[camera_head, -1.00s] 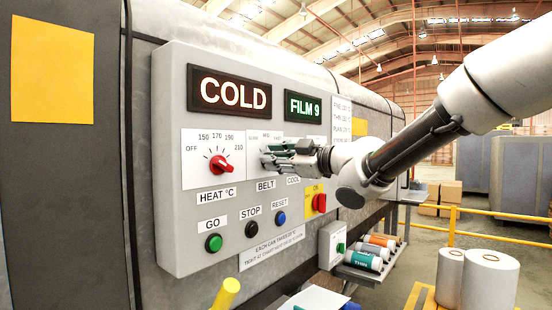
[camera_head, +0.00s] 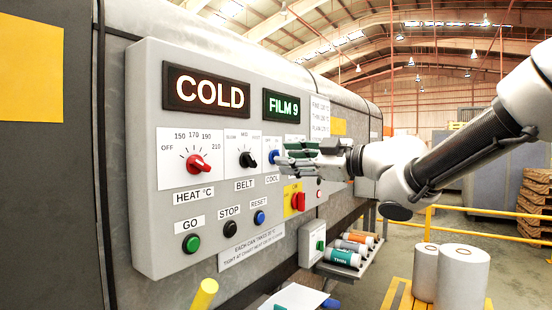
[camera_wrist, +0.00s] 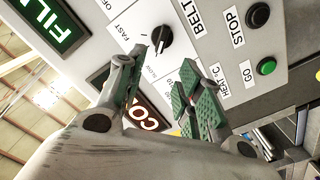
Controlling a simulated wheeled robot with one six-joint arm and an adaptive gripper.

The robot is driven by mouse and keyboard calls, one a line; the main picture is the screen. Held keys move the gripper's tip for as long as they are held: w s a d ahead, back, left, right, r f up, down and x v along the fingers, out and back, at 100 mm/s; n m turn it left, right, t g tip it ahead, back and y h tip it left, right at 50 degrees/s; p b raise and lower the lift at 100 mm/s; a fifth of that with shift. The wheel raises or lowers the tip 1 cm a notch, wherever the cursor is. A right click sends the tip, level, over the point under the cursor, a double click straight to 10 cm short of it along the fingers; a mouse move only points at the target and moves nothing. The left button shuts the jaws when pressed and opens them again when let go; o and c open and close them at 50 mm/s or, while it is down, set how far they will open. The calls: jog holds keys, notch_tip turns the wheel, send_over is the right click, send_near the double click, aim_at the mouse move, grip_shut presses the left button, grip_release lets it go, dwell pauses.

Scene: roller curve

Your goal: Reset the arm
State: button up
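My gripper (camera_head: 287,153) is in front of the right part of the grey control panel (camera_head: 160,245), beside the blue COOL knob (camera_head: 273,156) and partly over that dial. In the wrist view the two green-padded fingers (camera_wrist: 160,82) stand apart with nothing between them. The black BELT knob (camera_head: 248,159) is uncovered to the left of my gripper; it also shows in the wrist view (camera_wrist: 161,39) beyond the fingertips. My arm reaches in from the right. I cannot tell whether the gripper touches the panel.
The panel also has a red HEAT knob (camera_head: 198,163), a green GO button (camera_head: 191,243), a black STOP button (camera_head: 230,228), a blue RESET button (camera_head: 259,217) and a red switch (camera_head: 298,201). Displays read COLD and FILM 9. Cans (camera_head: 342,257), white rolls (camera_head: 462,275) and a yellow rail stand right.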

jog(key=shift+s+d, duration=0.2)
jog(key=shift+d, duration=0.05)
jog(key=w+d+f+m+t+h, duration=0.1)
jog(key=w+d+f+m+h, duration=0.1)
jog(key=d+f+m+h, duration=0.3)
jog(key=w+d+f+m+h, duration=0.25)
jog(key=d+f+h, duration=0.2)
jog(key=d, duration=0.25)
jog(key=s+d+f+m+g+h, duration=0.2)
jog(key=s+d+f+m+h, duration=0.4)
jog(key=d, duration=0.4)
jog(key=s+d+f+m+g, duration=0.2)
jog(key=s+d+f+g, duration=0.1)
jog(key=s, duration=0.7)
jog(key=s+d+f+m+g+y, duration=0.1)
jog(key=s+d+f+m+g, duration=0.1)
jog(key=s, duration=0.9)
jog(key=shift+d+f+m+g, duration=0.4)
jog(key=shift+d+f+m, duration=0.15)
jog(key=shift+f, duration=0.2)
